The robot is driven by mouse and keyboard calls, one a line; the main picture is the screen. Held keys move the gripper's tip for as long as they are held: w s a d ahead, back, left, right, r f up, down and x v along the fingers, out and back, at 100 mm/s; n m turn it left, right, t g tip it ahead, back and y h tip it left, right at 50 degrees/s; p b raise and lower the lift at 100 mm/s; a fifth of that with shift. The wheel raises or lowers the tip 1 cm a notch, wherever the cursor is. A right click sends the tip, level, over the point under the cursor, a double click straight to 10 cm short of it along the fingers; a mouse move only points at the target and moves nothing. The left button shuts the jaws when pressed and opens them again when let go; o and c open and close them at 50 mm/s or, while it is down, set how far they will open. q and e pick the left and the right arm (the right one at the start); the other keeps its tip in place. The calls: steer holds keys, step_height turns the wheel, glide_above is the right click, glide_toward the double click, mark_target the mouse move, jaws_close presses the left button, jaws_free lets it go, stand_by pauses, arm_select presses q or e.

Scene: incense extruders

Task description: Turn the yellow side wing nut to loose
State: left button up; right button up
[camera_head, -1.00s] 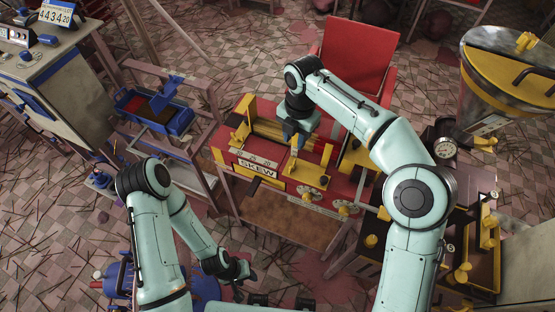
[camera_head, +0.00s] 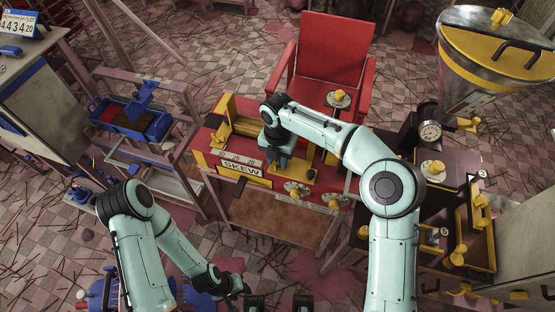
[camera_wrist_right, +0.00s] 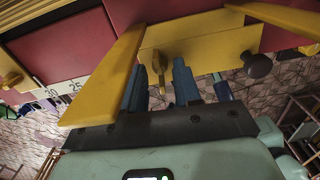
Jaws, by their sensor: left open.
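The red machine (camera_head: 215,160) with the SKEW label stands at the centre of the head view. My right gripper (camera_head: 280,160) reaches down over its front yellow plate and hides part of it. In the right wrist view, the yellow wing nut (camera_wrist_right: 158,66) stands upright against a yellow plate (camera_wrist_right: 208,42). The blue fingers of my right gripper (camera_wrist_right: 160,85) are apart, one on each side of the nut, with visible gaps. In the head view I cannot make out this nut, with the gripper in front. My left gripper (camera_head: 240,286) is open and low at the front, away from the machine.
A long yellow bar (camera_wrist_right: 105,75) lies close beside the right fingers, and a dark knob (camera_wrist_right: 257,65) sits on their other side. A red chair (camera_head: 335,60) stands behind the machine. A dark bench with gauges (camera_head: 430,131) is at right, a blue tray (camera_head: 130,118) at left.

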steer(key=shift+f, duration=0.2)
steer(key=shift+c, duration=0.3)
jaws_close()
